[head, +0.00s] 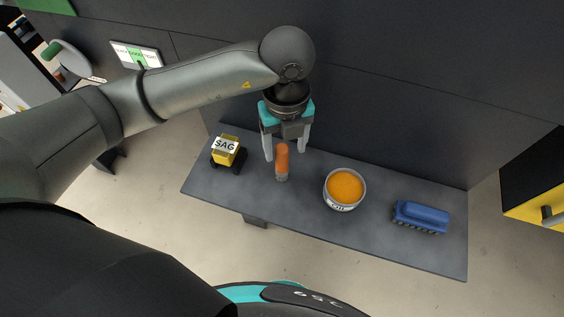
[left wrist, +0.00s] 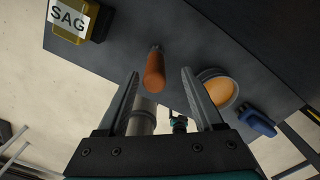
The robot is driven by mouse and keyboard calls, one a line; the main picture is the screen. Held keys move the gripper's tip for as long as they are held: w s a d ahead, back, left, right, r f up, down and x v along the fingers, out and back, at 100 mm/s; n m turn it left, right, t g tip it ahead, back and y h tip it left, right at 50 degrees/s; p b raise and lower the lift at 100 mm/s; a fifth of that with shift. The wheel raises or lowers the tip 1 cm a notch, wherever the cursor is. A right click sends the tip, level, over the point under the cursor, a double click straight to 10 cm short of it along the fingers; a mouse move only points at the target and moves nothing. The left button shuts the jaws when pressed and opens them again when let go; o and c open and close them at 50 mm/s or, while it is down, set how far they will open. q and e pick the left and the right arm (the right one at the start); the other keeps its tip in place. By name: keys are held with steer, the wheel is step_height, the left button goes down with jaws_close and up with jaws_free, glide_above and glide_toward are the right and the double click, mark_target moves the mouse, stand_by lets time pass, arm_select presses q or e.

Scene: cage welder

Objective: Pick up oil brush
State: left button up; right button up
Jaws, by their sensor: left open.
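The oil brush, with an orange handle (head: 282,158) and a grey end, is on the dark bench between the yellow SAG item and the round tin. My left gripper (head: 286,155) comes down over the bench with its fingers open, one to each side of the handle in the head view. In the left wrist view the handle (left wrist: 155,72) shows between the open fingertips (left wrist: 160,72), apart from both. Whether the fingers are at the handle's height is hard to tell. My right gripper is out of view.
The bench (head: 390,240) also holds the yellow SAG item (head: 228,157) at left, the white tin of orange contents (head: 345,188) close to the right, and a blue brush (head: 421,215) at far right. A dark wall (head: 400,90) stands behind the bench.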

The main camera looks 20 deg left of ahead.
mark_target(282, 161)
arm_select(q)
steer(key=f, duration=0.5)
steer(key=shift+s+a+f+p, duration=0.15)
steer(key=shift+s+a+p, duration=0.05)
steer(key=shift+a+p, duration=0.1)
jaws_close()
